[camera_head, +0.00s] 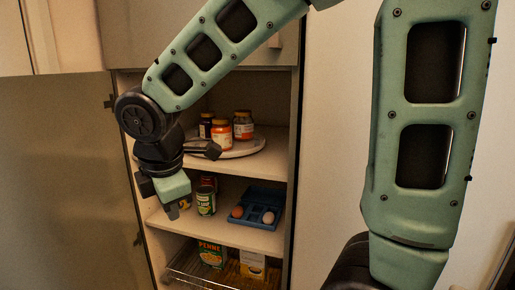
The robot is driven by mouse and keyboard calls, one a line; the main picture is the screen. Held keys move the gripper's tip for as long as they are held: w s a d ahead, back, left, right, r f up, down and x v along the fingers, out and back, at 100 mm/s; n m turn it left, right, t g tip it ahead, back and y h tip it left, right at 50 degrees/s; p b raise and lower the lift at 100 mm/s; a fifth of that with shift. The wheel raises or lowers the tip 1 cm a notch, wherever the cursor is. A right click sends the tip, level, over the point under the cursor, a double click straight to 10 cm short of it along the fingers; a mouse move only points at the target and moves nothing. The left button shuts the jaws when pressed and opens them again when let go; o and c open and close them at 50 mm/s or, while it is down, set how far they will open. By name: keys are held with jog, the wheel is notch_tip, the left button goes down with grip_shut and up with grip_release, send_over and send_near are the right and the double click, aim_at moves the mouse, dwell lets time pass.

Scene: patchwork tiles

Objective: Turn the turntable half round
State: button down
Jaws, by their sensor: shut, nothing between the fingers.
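The turntable (241,151) is a pale round disc on the upper shelf of the open cabinet. Several jars stand on it: a dark jar (206,126), an orange jar with a white lid (221,138) and another jar (243,124) at the right. My arm covers the turntable's left part.
The middle shelf (232,231) holds cans (205,201) and a blue egg tray (262,198) with two eggs. Below, a wire rack (186,278) holds a penne box (211,254) and a yellow-white box (252,265). The cabinet door (62,190) stands open at the left.

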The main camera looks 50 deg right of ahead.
jog(key=w+d+r+n+h+b, duration=0.2)
jog(key=w+d+r, duration=0.1)
jog(key=d, duration=0.6)
jog(key=w+d+r+n+h+b, duration=0.2)
jog(key=d+n, duration=0.1)
jog(key=d, duration=0.7)
jog(key=w+d+r+n+h+b, duration=0.2)
jog(key=w+d+r+h, duration=0.1)
jog(key=d, duration=0.6)
send_near(256, 146)
jog(key=f, duration=0.1)
jog(key=s+f, duration=0.1)
jog(key=f, duration=0.1)
jog(key=shift+d+f+t, duration=0.2)
jog(key=shift+f+t, duration=0.1)
jog(key=shift+t, duration=0.1)
jog(key=d, duration=0.1)
jog(key=w+d, duration=0.1)
jog(key=d+p, duration=0.1)
jog(key=shift+w+f, duration=0.1)
jog(key=shift+w, duration=0.15)
jog(key=shift+w+d, duration=0.25)
jog(key=shift+d, duration=0.2)
